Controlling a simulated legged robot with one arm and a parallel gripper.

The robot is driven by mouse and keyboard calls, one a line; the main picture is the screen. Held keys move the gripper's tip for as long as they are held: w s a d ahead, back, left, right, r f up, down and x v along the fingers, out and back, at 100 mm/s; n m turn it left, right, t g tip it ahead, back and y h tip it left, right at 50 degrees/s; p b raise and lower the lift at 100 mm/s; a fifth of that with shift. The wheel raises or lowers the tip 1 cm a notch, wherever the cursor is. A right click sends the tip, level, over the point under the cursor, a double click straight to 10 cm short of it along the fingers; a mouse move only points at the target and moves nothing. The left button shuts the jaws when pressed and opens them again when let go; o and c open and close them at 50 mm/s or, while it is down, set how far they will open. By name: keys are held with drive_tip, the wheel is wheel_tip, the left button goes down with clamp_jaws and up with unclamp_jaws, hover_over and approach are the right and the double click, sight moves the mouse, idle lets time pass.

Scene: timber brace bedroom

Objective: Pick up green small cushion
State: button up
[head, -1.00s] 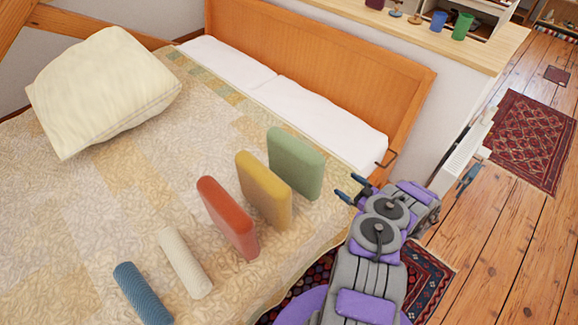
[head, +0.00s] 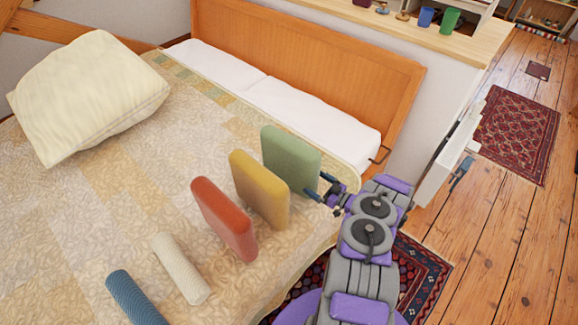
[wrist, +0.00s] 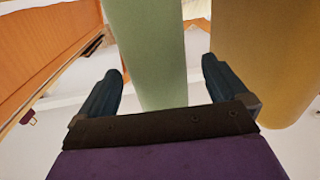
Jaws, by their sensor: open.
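The green small cushion (head: 291,157) stands upright on the bed, the farthest of three upright cushions in the head view. In the wrist view the green cushion (wrist: 147,55) shows between and ahead of my two fingers, nearer the middle than either side. My gripper (head: 318,186) is open and empty at the cushion's right edge in the head view. Its dark blue fingers (wrist: 160,85) point toward the cushion's narrow side. I cannot tell whether they touch it.
A yellow cushion (head: 259,189) stands close beside the green one, near my right finger in the wrist view. A red cushion (head: 224,218), a cream roll (head: 181,268) and a blue roll (head: 135,298) follow. A large cream pillow (head: 88,98) lies at the bed's left. The headboard (head: 300,60) rises behind.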

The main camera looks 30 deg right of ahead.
drive_tip(key=shift+w+a, duration=0.2)
drive_tip(key=shift+w, duration=0.05)
drive_tip(key=w, duration=0.1)
drive_tip(key=w+a+f+b, duration=0.1)
drive_tip(key=w, duration=0.1)
drive_tip(key=w+a+b, duration=0.1)
drive_tip(key=w, duration=0.1)
drive_tip(key=shift+f, duration=0.15)
drive_tip(key=shift+s+d+f, duration=0.1)
drive_tip(key=shift+d, duration=0.3)
drive_tip(key=c, duration=0.6)
drive_tip(key=shift+a, duration=0.1)
drive_tip(key=c, duration=0.6)
drive_tip(key=shift+c, duration=0.2)
